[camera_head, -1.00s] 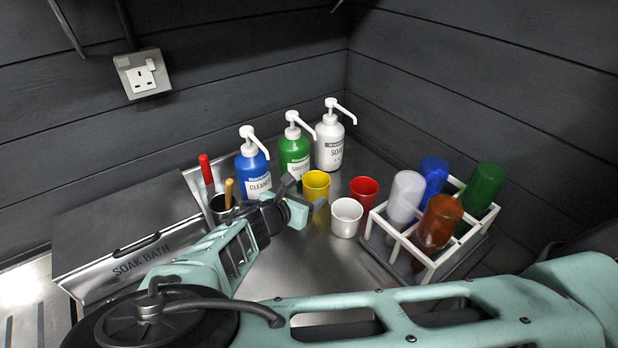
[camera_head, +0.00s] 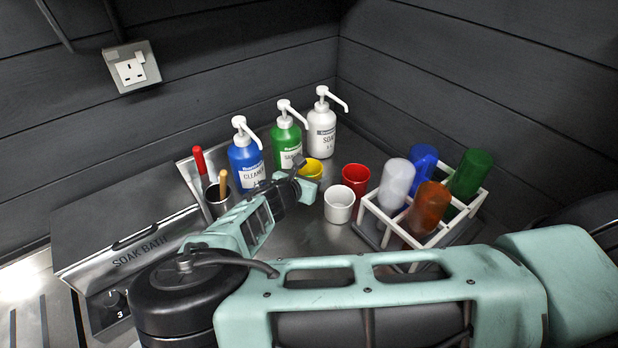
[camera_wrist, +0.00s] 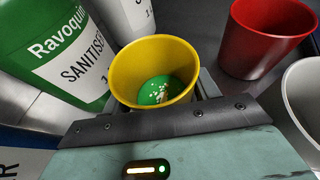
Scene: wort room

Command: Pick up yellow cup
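The yellow cup (camera_head: 314,169) stands upright on the metal worktop, in front of the green pump bottle. In the wrist view the yellow cup (camera_wrist: 152,72) is straight ahead and close, with a green patch and pale specks at its bottom. My gripper (camera_head: 304,178) is low at the near side of the cup and hides its lower part. In the wrist view my gripper (camera_wrist: 158,98) has a grey finger close along the cup's right side; the left finger is mostly hidden. The fingers appear spread around the cup, with no clear grip on it.
A red cup (camera_head: 355,177) and a white cup (camera_head: 339,205) stand close to the right. Blue (camera_head: 246,163), green (camera_head: 287,143) and white (camera_head: 321,130) pump bottles stand behind. A white rack (camera_head: 402,229) of coloured bottles is at right; the soak bath (camera_head: 125,240) is at left.

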